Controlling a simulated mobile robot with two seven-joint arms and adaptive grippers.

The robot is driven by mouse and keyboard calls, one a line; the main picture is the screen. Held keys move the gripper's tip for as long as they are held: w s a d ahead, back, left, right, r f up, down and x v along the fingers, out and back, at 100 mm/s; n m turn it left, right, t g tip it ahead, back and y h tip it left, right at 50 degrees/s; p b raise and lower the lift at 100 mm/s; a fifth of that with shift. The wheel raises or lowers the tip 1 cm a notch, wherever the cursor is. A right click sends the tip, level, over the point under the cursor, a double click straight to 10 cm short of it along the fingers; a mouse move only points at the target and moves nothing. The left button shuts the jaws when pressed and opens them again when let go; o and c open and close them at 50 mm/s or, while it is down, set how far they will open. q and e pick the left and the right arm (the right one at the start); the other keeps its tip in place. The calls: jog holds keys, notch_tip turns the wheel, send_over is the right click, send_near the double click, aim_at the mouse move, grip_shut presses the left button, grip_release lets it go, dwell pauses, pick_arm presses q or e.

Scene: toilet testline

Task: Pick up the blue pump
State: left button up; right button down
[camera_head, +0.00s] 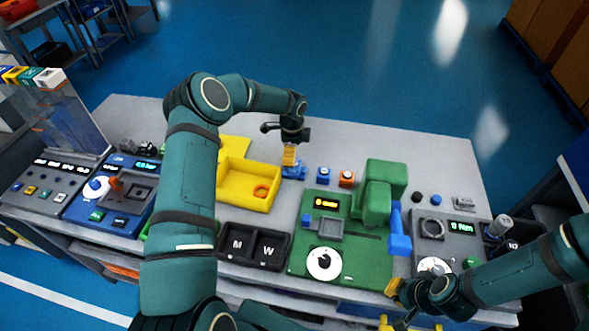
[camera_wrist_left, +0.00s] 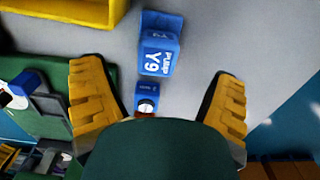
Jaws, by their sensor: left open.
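The blue pump (camera_wrist_left: 160,55), a block with white "PUMP Y9" lettering, stands on the grey table in the left wrist view. In the head view the pump (camera_head: 295,173) is right under my left gripper (camera_head: 290,157) and partly hidden by it. My left gripper's yellow fingers are spread wide in the wrist view (camera_wrist_left: 158,98), with nothing held. The pump shows beyond the fingertips, between their lines. My right gripper (camera_head: 393,305) is at the table's front edge, its yellow fingers apart and empty.
A small blue block (camera_head: 323,174) and an orange one (camera_head: 347,179) stand right of the pump. A yellow tray (camera_head: 232,195) holding an orange ring is to its left. A green machine (camera_head: 375,195) stands further right. Bare table lies behind the pump.

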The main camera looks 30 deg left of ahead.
aim_at(294, 168)
pick_arm(q)
jog(key=shift+d+f, duration=0.2)
jog(key=shift+f, duration=1.15)
jog(key=shift+d+f, duration=0.2)
jog(key=shift+f, duration=1.1)
jog(key=c, duration=1.4)
